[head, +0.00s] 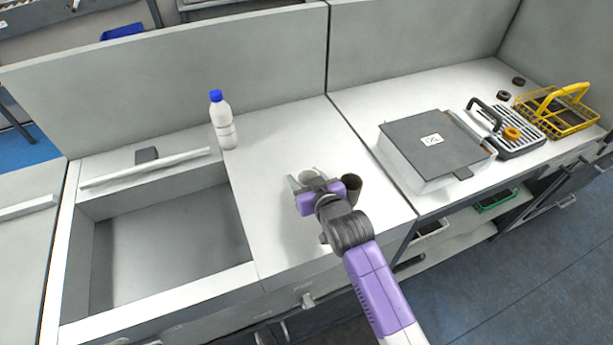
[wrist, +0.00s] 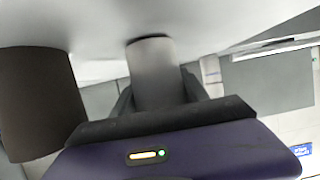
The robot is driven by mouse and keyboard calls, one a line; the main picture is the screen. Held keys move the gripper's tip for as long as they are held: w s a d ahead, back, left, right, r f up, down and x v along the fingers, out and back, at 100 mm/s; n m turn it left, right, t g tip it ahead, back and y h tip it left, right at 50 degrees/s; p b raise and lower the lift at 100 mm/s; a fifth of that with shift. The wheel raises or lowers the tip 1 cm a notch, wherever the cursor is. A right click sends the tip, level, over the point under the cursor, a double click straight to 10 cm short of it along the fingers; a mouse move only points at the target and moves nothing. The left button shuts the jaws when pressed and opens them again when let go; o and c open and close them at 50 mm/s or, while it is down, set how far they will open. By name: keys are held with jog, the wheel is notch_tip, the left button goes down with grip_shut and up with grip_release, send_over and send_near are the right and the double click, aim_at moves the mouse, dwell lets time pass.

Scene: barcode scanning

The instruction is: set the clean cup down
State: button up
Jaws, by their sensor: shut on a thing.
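My gripper (head: 312,186) is over the white counter to the right of the sink basin. It is shut on a pale grey-white cup (wrist: 158,72), which shows between the fingers in the wrist view. In the head view the cup (head: 308,176) is mostly hidden behind the gripper. A dark brown cup (head: 352,188) stands on the counter just right of the gripper; it also shows at the left in the wrist view (wrist: 38,100). Whether the held cup touches the counter (head: 285,140) cannot be told.
A white bottle with a blue cap (head: 224,124) stands at the back of the counter. The sink basin (head: 170,240) lies to the left. A grey-lidded box (head: 425,150), a drip-tray device (head: 505,130) and a yellow basket (head: 560,110) are at the right.

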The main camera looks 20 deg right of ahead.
jog(key=shift+f, duration=0.25)
jog(key=o, duration=1.4)
jog(key=shift+c, duration=0.2)
jog(key=shift+r, duration=0.1)
jog(key=shift+r, duration=0.3)
jog(key=b+v, duration=0.1)
jog(key=v, duration=1.1)
jog(key=shift+f, duration=0.1)
